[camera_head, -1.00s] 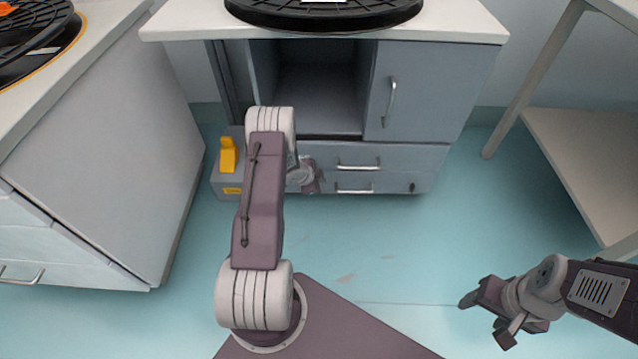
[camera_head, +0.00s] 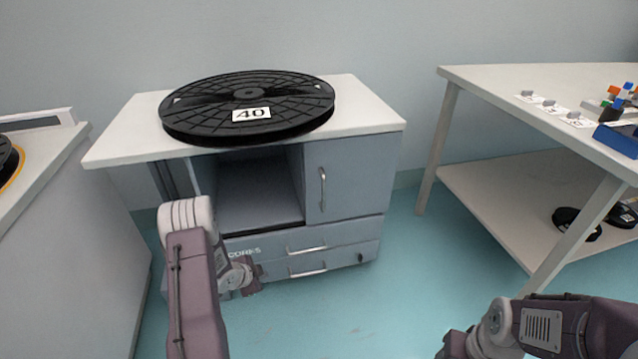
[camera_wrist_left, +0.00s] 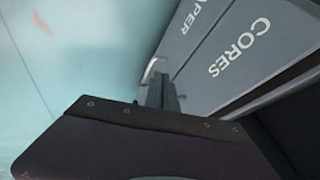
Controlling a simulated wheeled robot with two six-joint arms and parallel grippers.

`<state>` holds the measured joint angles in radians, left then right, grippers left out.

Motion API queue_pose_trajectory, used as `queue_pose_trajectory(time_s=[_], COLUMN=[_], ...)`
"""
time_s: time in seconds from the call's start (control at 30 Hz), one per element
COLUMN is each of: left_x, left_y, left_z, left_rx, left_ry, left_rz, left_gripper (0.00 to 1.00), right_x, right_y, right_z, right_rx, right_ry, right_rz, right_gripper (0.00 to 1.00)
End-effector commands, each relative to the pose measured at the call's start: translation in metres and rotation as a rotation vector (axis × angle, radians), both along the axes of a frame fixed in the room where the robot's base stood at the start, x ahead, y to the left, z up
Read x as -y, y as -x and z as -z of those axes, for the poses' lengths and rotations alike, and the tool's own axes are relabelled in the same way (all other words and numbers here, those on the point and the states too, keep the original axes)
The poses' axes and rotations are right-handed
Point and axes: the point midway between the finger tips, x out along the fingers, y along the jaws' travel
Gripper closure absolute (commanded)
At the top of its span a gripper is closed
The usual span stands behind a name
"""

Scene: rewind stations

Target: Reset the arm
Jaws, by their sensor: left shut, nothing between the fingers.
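My left arm reaches down in front of the grey cabinet (camera_head: 350,175). Its gripper (camera_head: 250,277) is by the lower drawers, shut and empty. In the left wrist view the closed fingers (camera_wrist_left: 161,92) are in front of a drawer front lettered "CORES" (camera_wrist_left: 240,48) and near a drawer handle. I cannot tell if they touch it. My right gripper (camera_head: 453,346) is at the bottom edge of the head view, over the floor, partly cut off. Its jaws do not show clearly.
A black reel (camera_head: 249,106) labelled 40 lies on the cabinet's white top. A white table (camera_head: 540,85) at right has a blue bin (camera_head: 618,138) on it and black reels on its lower shelf. Another unit (camera_head: 60,250) stands at left. Floor between is clear.

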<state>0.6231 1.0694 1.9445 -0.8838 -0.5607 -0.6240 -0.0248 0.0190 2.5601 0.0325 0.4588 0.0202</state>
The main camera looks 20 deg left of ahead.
Motion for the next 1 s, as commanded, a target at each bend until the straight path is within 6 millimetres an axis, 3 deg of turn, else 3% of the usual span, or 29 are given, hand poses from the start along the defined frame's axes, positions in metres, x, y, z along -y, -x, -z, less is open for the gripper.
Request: queue_pose_trajectory(time_s=[0.1, 0.17, 0.27, 0.3, 0.37, 0.43, 0.5, 0.63, 0.8, 1.0], left_x=[0.009, 0.019, 0.051, 0.07, 0.098, 0.128, 0.149, 0.172, 0.179, 0.186], left_y=[-0.007, -0.024, -0.062, -0.074, -0.083, -0.076, -0.056, 0.005, 0.097, 0.191], left_z=[-0.008, -0.03, -0.099, -0.132, -0.181, -0.231, -0.262, -0.287, -0.268, -0.236], left_rx=[0.006, 0.04, 0.135, 0.176, 0.213, 0.213, 0.177, 0.042, -0.214, -0.551], left_ry=[-0.005, -0.026, -0.079, -0.094, -0.114, -0.108, -0.07, 0.043, 0.188, 0.283], left_rz=[0.026, 0.064, 0.16, 0.188, 0.202, 0.158, 0.071, -0.15, -0.478, -0.866], left_gripper=[1.0, 1.0, 1.0, 1.0, 1.0, 1.0, 1.0, 1.0, 1.0, 1.0], right_x=[0.0, 0.0, 0.0, 0.0, 0.0, 0.0, 0.0, 0.0, 0.0, 0.0], right_y=[0.0, 0.0, 0.0, 0.0, 0.0, 0.0, 0.0, 0.0, 0.0, 0.0], right_z=[-0.004, -0.009, -0.02, -0.025, -0.033, -0.042, -0.048, -0.056, -0.058, -0.057], right_rx=[0.0, 0.0, 0.0, 0.0, 0.0, 0.0, 0.0, 0.0, 0.0, 0.0], right_ry=[0.0, 0.0, 0.0, 0.0, 0.0, 0.0, 0.0, 0.0, 0.0, 0.0], right_rz=[0.0, 0.0, 0.0, 0.0, 0.0, 0.0, 0.0, 0.0, 0.0, 0.0], right_gripper=[0.39, 0.39, 0.39, 0.39, 0.39, 0.39, 0.39, 0.39, 0.39, 0.39])
